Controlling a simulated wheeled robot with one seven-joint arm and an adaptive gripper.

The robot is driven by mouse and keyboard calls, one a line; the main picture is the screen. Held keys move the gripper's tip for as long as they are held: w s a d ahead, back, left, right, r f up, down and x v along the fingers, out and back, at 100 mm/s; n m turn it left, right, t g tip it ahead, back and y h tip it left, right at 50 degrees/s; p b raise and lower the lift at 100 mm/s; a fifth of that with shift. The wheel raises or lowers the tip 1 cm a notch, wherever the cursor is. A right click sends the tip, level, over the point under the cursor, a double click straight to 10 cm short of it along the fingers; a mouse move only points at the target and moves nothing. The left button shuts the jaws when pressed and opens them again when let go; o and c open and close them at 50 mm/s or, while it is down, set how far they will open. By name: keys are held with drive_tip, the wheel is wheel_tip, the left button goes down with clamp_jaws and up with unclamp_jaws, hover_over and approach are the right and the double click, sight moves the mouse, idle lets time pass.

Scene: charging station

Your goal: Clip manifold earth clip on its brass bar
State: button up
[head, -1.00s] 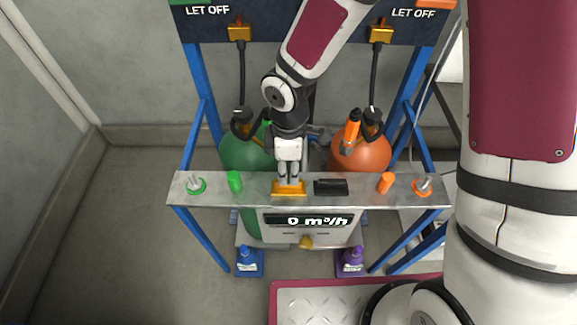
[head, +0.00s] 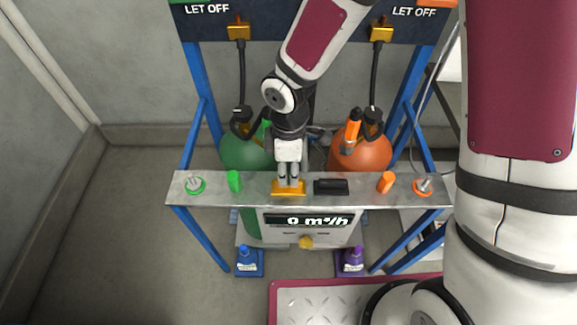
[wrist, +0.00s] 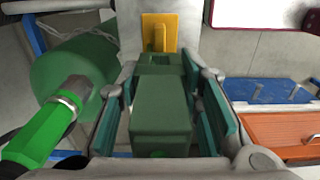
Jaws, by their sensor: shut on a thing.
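My gripper (head: 289,183) points down at the middle of the grey metal shelf, its fingertips right over a yellow brass-coloured piece (head: 289,190). In the wrist view its teal finger pads are shut on a dark green block (wrist: 162,115), which I take to be the earth clip. A yellow plate with a raised bar (wrist: 160,32) shows just beyond the block's far end. I cannot tell whether the block touches the bar. In the head view the fingers hide the clip.
The shelf (head: 212,192) also carries a black block (head: 331,187), a green piece (head: 234,181), an orange piece (head: 386,182) and ringed switches at both ends. A green cylinder (head: 243,152) and an orange cylinder (head: 360,152) stand behind. A display panel (head: 306,220) sits below.

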sight(289, 177)
drive_tip(key=shift+f+b, duration=1.4)
drive_tip(key=shift+f, duration=0.45)
drive_tip(key=o, duration=1.2)
drive_tip(key=shift+o, duration=0.2)
drive_tip(key=shift+r, duration=0.1)
wheel_tip(289, 177, up, 12)
drive_tip(key=shift+f, duration=0.1)
